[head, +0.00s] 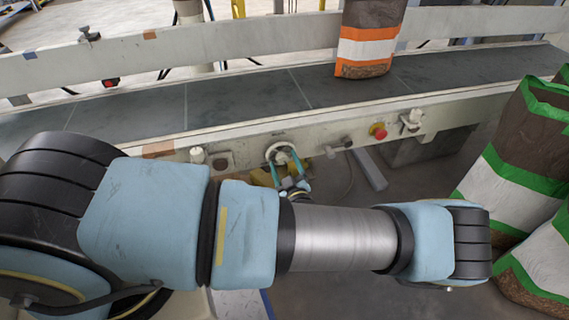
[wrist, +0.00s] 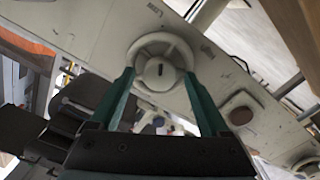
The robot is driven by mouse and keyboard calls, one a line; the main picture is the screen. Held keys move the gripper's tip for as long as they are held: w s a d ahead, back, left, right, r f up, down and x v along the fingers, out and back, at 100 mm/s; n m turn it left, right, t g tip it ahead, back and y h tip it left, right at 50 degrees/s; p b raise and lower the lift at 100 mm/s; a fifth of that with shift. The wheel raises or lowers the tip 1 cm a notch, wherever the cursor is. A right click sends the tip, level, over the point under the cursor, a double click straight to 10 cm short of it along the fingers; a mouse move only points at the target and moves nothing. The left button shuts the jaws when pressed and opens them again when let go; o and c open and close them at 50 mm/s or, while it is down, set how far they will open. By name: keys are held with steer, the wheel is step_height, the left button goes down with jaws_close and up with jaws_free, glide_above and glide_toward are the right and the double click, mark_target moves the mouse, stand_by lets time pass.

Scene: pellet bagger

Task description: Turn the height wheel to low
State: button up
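The height wheel is a pale round handwheel (head: 281,153) on the front side of the conveyor frame. In the wrist view the wheel (wrist: 160,48) shows a spoked rim and a hub with a short dark mark. My gripper (head: 282,163) has two teal fingers spread wide apart, pointing at the wheel. In the wrist view the fingertips of my gripper (wrist: 158,73) overlap the lower left and lower right of the rim. The hub shows between them. I cannot tell whether the fingers touch the rim. Small lettering beside the wheel is too small to read.
A red emergency button (head: 378,131) and a small lever (head: 411,120) sit right of the wheel. A brown, white and orange bag (head: 366,45) stands on the conveyor belt (head: 240,98). Green-banded bags (head: 515,170) are stacked at the right. The floor below the conveyor has some clear room.

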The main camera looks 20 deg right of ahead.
steer(key=s+a, duration=0.1)
steer(key=s, duration=0.9)
steer(key=shift+s+a+p, duration=0.15)
steer(key=shift+s+p, duration=0.2)
